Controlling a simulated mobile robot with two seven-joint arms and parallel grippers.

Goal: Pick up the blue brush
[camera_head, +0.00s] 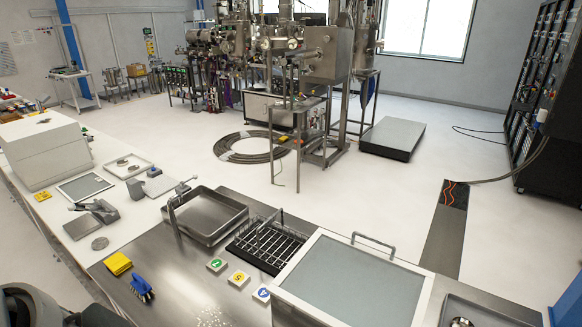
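The blue brush (141,287) lies on the steel counter (182,270) near its front left edge, with dark blue bristles along one side. It stands apart from the yellow sponge or cloth stack (118,263) just behind and left of it. Dark grey rounded parts of my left arm show in the bottom left corner, left of the brush. The fingers of my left gripper are not visible. My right arm and gripper are outside the picture. Nothing is seen touching the brush.
Numbered tags (238,279) lie right of the brush. White granules (212,319) are scattered in front of them. A steel basin (205,213) with a tap, a black wire rack (267,246) and a glass-topped lid (352,285) are farther right. The counter around the brush is mostly clear.

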